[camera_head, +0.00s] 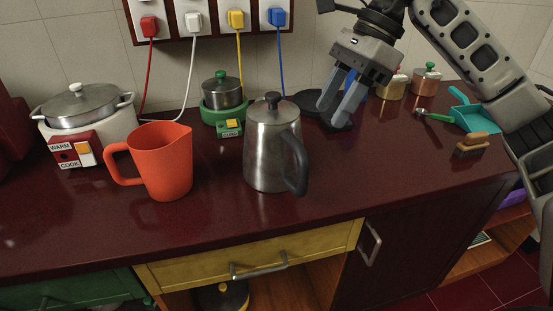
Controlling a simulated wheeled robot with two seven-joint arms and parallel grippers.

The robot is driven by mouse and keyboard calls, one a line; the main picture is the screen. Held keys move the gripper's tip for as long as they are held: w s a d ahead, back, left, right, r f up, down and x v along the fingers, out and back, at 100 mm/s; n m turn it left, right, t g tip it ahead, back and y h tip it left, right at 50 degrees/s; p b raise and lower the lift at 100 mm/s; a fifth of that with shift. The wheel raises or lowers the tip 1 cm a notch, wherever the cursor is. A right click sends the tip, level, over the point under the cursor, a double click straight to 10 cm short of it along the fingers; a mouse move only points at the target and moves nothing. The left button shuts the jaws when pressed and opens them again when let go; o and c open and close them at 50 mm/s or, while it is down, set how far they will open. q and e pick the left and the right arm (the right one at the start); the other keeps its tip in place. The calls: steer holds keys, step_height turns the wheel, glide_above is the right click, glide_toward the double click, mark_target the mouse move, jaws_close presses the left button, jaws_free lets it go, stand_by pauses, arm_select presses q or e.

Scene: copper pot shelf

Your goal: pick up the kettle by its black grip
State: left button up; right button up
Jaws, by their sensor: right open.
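The kettle (266,150) is a brushed steel jug with a dark lid knob. It stands upright near the middle of the dark red counter. Its black grip (299,165) is a curved handle on its right side, turned toward the front. My right gripper (337,118) comes in from the upper right, fingers pointing down. It is open and empty, behind and to the right of the kettle, apart from the grip. My left gripper is not in view.
An orange jug (168,165) stands left of the kettle. A rice cooker (90,115) is at the far left, a small green cooker (222,100) behind. A black pan (312,105) lies behind my right gripper. A brush (472,145) and teal dustpan (475,113) lie right.

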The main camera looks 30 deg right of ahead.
mark_target(305, 169)
steer(key=shift+h, duration=0.4)
steer(key=shift+w+d+f+x, duration=0.1)
steer(key=shift+d+x, duration=0.2)
steer(key=shift+x, duration=2.1)
steer(key=shift+w+d+f+x, duration=0.15)
steer(key=shift+d+x, duration=0.15)
steer(key=shift+x, duration=2.1)
steer(key=shift+w+d+f+x, duration=0.1)
steer(key=shift+d+x, duration=0.2)
steer(key=shift+x, duration=2.05)
jaws_close()
steer(key=shift+w+r, duration=0.1)
